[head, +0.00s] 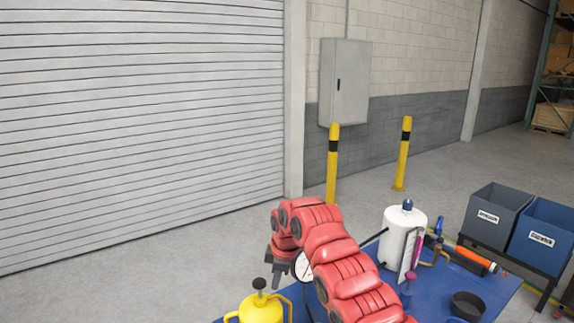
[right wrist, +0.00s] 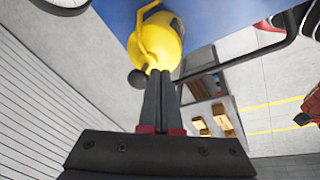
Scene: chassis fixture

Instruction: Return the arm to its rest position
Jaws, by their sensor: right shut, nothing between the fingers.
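My right arm (head: 345,275), red and segmented, comes in from the bottom and arches over the blue table. Its gripper (head: 277,282) points down near the table's far left side, above and behind the yellow can. In the right wrist view the two dark fingers (right wrist: 159,80) are together, with nothing between them. The yellow can (head: 262,308) with a black knob stands at the bottom of the head view; it also shows beyond the fingertips in the right wrist view (right wrist: 163,42). I cannot tell the exact gap between them. My left gripper is not in view.
The blue table (head: 490,292) holds a white canister (head: 403,236), a round dial (head: 303,266) partly behind my arm, a black bowl (head: 467,305) and an orange-handled tool (head: 477,258). Open floor lies beyond, with yellow posts (head: 403,155).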

